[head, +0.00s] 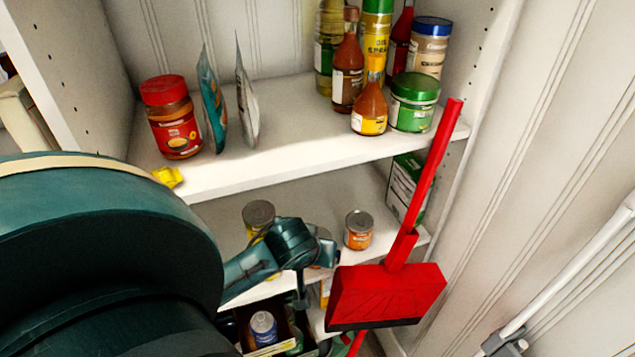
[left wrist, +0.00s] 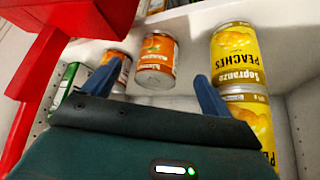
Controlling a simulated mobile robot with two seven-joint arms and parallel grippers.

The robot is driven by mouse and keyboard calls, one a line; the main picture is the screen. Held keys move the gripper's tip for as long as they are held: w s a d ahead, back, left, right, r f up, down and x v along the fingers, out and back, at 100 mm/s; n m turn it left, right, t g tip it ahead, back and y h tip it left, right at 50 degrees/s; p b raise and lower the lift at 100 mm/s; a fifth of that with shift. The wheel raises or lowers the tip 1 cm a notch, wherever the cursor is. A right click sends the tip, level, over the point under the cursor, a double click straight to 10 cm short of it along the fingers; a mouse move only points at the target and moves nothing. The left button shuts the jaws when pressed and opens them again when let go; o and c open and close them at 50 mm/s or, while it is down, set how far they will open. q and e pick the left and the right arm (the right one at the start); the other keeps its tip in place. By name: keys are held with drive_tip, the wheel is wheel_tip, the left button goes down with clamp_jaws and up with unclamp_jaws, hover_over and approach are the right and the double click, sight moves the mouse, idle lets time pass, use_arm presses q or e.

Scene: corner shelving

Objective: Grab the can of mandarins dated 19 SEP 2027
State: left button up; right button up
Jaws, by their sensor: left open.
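Two orange-labelled cans stand on the middle shelf. One can (head: 358,231) is plain in the head view; the left wrist view shows one orange can (left wrist: 157,62) ahead of the jaws and another (left wrist: 119,60) partly behind a finger. Their label text is upside down in the wrist view, and I cannot read a date on either. My left gripper (head: 318,268) is at the middle shelf's front, to the left of the plain orange can. In the wrist view the left gripper (left wrist: 156,86) has its fingers spread with nothing between them. My right gripper is not in view.
Yellow peach cans (left wrist: 238,53) stand beside the orange cans. A red broom (head: 388,293) leans across the shelf front, close to my gripper. The upper shelf (head: 290,140) holds jars and bottles. A dark crate (head: 235,325) with a can is below.

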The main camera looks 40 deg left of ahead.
use_arm(q)
drive_tip(key=w, duration=0.1)
drive_tip(key=w+a, duration=0.1)
drive_tip(key=shift+w+a, duration=0.25)
drive_tip(key=shift+w, duration=0.1)
drive_tip(key=shift+x, duration=2.5)
drive_tip(key=shift+c, duration=0.6)
drive_tip(key=c, duration=1)
drive_tip(key=shift+c, duration=0.6)
drive_tip(key=shift+r, duration=0.1)
